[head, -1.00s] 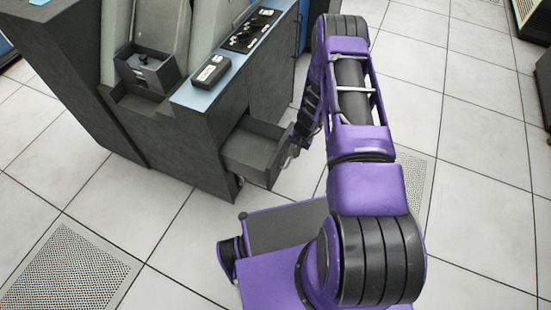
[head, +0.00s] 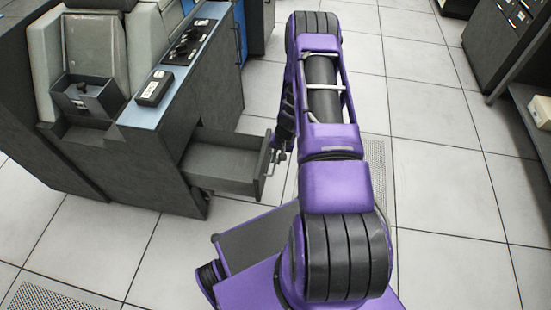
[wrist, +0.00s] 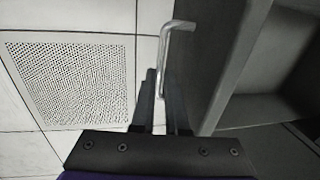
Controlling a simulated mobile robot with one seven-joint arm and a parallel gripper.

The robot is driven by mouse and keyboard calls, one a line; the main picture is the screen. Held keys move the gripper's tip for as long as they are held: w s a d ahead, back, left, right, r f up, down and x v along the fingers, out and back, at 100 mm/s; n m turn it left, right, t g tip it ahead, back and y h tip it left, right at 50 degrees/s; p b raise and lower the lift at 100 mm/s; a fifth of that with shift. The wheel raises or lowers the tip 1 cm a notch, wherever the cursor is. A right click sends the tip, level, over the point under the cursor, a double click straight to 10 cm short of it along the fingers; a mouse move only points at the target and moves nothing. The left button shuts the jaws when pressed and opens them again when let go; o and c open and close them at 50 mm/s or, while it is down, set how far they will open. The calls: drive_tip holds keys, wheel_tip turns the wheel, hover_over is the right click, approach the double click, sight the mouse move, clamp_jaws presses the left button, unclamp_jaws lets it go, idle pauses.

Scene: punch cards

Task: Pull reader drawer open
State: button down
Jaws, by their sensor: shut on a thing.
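The reader drawer (head: 232,183) is a dark grey, open-topped box standing out from the side of the card reader cabinet (head: 150,165) in the head view. It looks empty inside. In the wrist view its front panel (wrist: 208,65) runs down the middle right, with the open interior to the right. A bright metal bar handle (wrist: 178,26) is fixed to the panel. My gripper (wrist: 163,100) is shut on the handle, with its fingers on either side of the bar. In the head view my gripper (head: 278,152) is at the drawer front, partly hidden by my purple arm.
A small black box (head: 153,88) lies on the cabinet's blue top, near a black control panel (head: 190,42). An open tray (head: 88,98) is at the left. Pale tiled floor is clear around the drawer front. More dark cabinets (head: 505,40) stand at the far right.

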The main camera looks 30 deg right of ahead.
drive_tip(key=c, duration=0.9)
unclamp_jaws()
drive_tip(key=r+p, duration=0.1)
drive_tip(key=r, duration=0.4)
drive_tip(key=s+d+r, duration=0.1)
drive_tip(key=r, duration=0.5)
drive_tip(key=s+d+r+p, duration=0.1)
drive_tip(key=r, duration=0.5)
drive_tip(key=shift+d+p, duration=0.25)
drive_tip(key=shift+p, duration=0.1)
drive_tip(key=shift+w+r, duration=0.1)
